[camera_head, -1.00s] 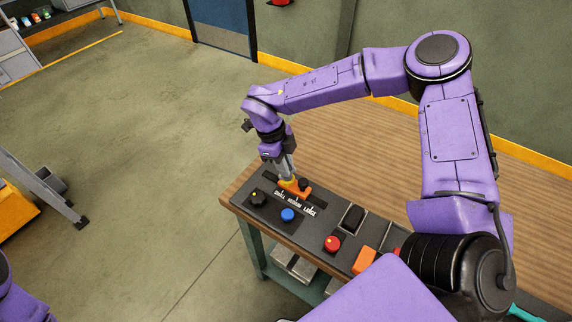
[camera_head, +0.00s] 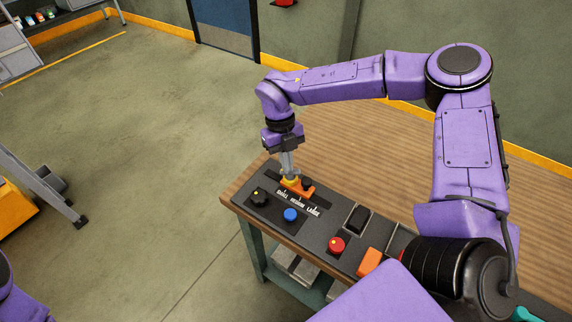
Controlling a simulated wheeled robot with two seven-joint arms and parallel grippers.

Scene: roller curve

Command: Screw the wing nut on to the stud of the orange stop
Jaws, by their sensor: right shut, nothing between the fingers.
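The orange stop (camera_head: 305,192) sits on the dark panel near the table's left end, beside the size lettering. A small yellow piece, seemingly the wing nut (camera_head: 291,182), shows at the left part of the stop, right under my right gripper (camera_head: 289,175). The right gripper points down with its fingers shut and nothing between them. Its tips are at or just above the yellow piece; I cannot tell whether they touch it. The stud is hidden. Only a purple part of my left arm shows at the lower left; its gripper is out of view.
The panel (camera_head: 318,238) carries a black knob (camera_head: 259,197), a blue button (camera_head: 291,215), a red knob (camera_head: 336,245), a black switch (camera_head: 357,219) and an orange block (camera_head: 370,262). The wooden tabletop (camera_head: 365,150) behind is clear.

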